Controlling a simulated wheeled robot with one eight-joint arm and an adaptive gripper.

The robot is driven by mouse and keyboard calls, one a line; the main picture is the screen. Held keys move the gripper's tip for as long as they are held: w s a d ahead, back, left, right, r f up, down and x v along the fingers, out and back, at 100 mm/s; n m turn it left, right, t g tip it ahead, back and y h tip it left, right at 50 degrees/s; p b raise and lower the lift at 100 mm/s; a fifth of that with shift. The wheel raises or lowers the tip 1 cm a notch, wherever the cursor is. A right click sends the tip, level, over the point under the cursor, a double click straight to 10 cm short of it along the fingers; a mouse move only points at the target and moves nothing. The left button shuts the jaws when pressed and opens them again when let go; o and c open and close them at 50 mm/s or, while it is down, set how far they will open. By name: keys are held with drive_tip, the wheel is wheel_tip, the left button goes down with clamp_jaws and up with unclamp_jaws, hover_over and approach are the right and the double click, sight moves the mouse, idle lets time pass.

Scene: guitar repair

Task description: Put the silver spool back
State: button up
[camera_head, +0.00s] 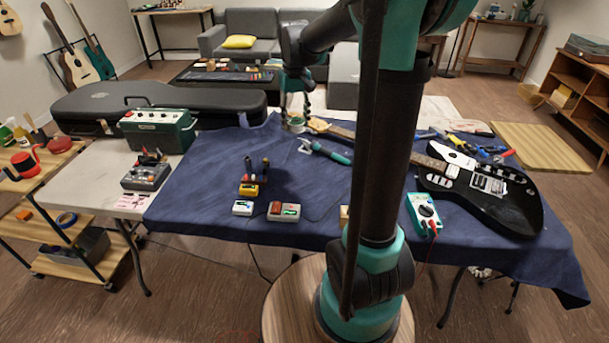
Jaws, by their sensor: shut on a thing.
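My gripper (296,113) reaches down over the far side of the blue-covered table (210,205), left of my arm's column. It is shut on the silver spool (296,126), which shows small and pale just under the fingers. The fingers partly hide the spool. I cannot tell whether the spool touches the cloth.
A teal-handled tool (326,151) lies just in front of my gripper. A black guitar (490,200) and a teal multimeter (424,214) lie at the right. A green amplifier (158,130) and black case (105,103) are at the left. Small pedals (284,211) sit near the front.

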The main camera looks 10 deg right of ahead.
sight(297, 175)
wheel_tip(297, 175, down, 19)
drive_tip(key=shift+f, duration=0.1)
idle(0.4)
drive_tip(key=shift+f, duration=0.1)
drive_tip(key=o, duration=1.2)
wheel_tip(297, 175, up, 12)
drive_tip(key=shift+r, duration=0.15)
